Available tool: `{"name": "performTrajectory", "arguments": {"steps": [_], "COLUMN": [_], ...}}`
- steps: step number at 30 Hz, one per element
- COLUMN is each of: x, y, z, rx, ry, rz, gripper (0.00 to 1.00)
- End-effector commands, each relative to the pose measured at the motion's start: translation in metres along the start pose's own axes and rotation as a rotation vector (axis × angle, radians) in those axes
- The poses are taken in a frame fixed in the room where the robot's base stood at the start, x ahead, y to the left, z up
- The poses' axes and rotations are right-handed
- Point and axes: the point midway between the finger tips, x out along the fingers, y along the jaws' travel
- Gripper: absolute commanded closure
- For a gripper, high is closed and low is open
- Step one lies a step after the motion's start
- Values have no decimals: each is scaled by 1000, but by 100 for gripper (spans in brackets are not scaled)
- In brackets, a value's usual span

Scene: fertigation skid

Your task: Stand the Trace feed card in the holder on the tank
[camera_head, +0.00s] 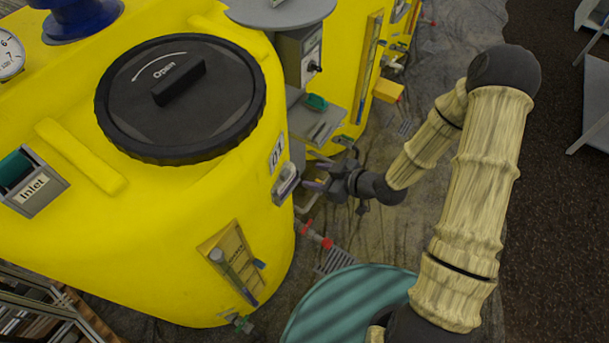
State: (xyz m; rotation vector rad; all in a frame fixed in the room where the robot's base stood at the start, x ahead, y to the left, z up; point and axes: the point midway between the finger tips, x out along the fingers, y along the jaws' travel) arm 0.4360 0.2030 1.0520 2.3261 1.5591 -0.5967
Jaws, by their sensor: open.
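The yellow tank (150,240) fills the left of the view, with a black lid marked Open on top. A small grey metal holder (286,183) is fixed to its right side, below a white label that looks like 01. My gripper (316,176) is open just right of this holder, its fingers pointing left toward it. I see nothing clearly between the fingers. I cannot pick out the Trace feed card or read its name anywhere; whether a card is in the holder is too small to tell.
A grey box marked Inlet (40,190) with a green item sits on the tank's left. A grey shelf (318,125) bears a small green item (316,102) behind my gripper. A sight gauge (232,262) projects from the tank front. A teal round surface (345,305) lies below; pipes and valves run behind.

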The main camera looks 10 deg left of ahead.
Motion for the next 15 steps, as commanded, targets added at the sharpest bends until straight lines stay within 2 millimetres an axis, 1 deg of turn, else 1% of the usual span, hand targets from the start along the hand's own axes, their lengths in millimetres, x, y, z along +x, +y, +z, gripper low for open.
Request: {"name": "performTrajectory", "arguments": {"steps": [1,5,15], "x": [-6,-13,-13], "y": [1,0,-1], "z": [1,0,0], "rx": [0,0,0], "ry": [0,-1,-1], "rz": [3,0,-1], "gripper": [50,50,50]}}
